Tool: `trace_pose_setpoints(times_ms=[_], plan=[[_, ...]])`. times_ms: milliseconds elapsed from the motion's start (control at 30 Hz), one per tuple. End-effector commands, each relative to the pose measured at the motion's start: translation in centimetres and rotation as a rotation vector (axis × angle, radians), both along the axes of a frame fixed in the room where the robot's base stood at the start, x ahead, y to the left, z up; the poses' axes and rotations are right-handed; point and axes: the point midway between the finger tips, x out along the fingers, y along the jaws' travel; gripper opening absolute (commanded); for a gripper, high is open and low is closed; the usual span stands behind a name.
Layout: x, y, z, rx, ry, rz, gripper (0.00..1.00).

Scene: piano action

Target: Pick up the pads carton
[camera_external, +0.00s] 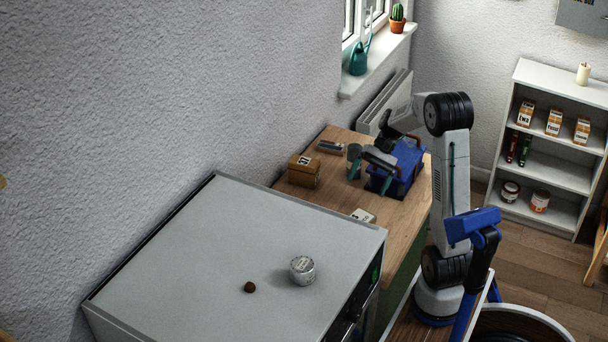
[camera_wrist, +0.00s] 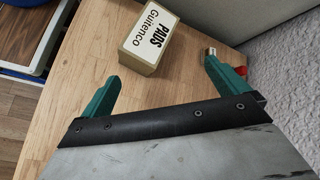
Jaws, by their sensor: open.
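The pads carton (camera_wrist: 148,40) is a cream and tan box printed "PADS Guitenco". It lies on the wooden worktop in the wrist view, just beyond my fingertips and slightly left of centre. In the external view, a small white carton (camera_external: 363,215) with dark print, partly hidden by the grey cabinet's edge, appears to be it. My gripper (camera_wrist: 160,72) is open and empty. Its two teal fingers are spread, with the left fingertip close to the carton's near end and the right one farther away. In the external view my gripper (camera_external: 369,176) hangs over the worktop.
A brown box (camera_external: 303,170) stands near the wall. A blue toolbox-like object (camera_external: 405,165) stands beside my gripper. A red item (camera_wrist: 241,71) is near my right finger.

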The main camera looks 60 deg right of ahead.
Motion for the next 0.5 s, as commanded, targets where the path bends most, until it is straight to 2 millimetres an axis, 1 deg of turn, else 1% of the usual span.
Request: trace_pose_setpoints(times_ms=[33,100,167,200,300,333,400,500], plan=[[-1.5,-0.4,-0.9,0.045,0.045,-0.095,0.99],[-3.2,-0.4,-1.9,0.115,0.113,-0.228,0.99],[-4.5,-0.1,-2.8,0.185,0.183,-0.349,0.99],[-5.1,0.5,-3.3,0.235,0.238,-0.424,0.99],[-5.2,2.5,-4.1,0.323,0.353,-0.536,0.99],[-5.2,2.8,-4.1,0.342,0.381,-0.563,0.99],[-5.1,3.3,-4.2,0.373,0.434,-0.613,0.99],[-4.8,3.2,-4.2,0.387,0.481,-0.656,0.99]])
